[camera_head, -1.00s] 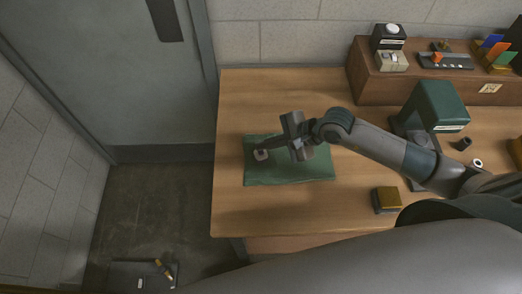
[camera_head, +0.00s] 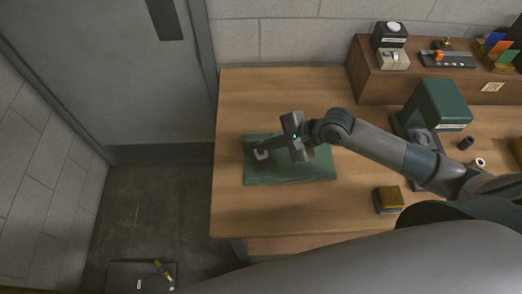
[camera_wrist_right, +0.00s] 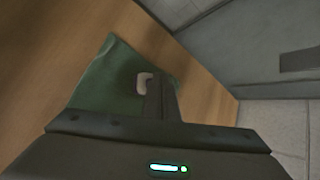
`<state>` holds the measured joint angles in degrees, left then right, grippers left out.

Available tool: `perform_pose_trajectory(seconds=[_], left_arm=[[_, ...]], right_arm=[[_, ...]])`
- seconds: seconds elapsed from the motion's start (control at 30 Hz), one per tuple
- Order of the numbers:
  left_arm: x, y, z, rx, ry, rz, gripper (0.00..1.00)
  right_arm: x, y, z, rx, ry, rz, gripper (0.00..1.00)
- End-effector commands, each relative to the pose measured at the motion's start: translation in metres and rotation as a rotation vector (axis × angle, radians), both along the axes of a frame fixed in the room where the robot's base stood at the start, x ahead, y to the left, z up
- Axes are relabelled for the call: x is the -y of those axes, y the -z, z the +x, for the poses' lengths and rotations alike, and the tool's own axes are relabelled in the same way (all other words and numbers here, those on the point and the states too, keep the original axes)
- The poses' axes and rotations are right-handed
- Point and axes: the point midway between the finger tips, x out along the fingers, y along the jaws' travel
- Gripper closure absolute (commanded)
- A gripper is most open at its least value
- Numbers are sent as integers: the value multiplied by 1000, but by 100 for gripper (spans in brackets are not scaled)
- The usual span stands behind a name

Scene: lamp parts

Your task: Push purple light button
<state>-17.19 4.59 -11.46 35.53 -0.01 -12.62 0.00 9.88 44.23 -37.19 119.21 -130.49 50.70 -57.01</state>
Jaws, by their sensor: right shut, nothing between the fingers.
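A small pale block (camera_head: 261,155) sits on the green mat (camera_head: 300,172) at the left of the table. It also shows in the right wrist view (camera_wrist_right: 142,80), pale with a faint pinkish tint. No clearly purple colour shows, so I cannot tell whether it is the purple light button. My right gripper (camera_head: 261,149) is shut and empty, its fingertips right over or beside this block and partly covering it. In the right wrist view the fingers (camera_wrist_right: 154,80) overlap the block's edge. I cannot tell whether they touch it. My left gripper is not in view.
A green lamp-like box (camera_head: 440,104) stands at the right, and a yellow-topped block (camera_head: 388,199) near the front. A brown shelf (camera_head: 425,82) at the back holds small devices. The table's left edge is close to the mat.

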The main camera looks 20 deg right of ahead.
Motion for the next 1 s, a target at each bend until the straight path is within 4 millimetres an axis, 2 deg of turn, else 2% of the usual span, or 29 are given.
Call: perform_pose_trajectory(seconds=[1.0], left_arm=[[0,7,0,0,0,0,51]], right_arm=[[0,6,0,0,0,0,100]])
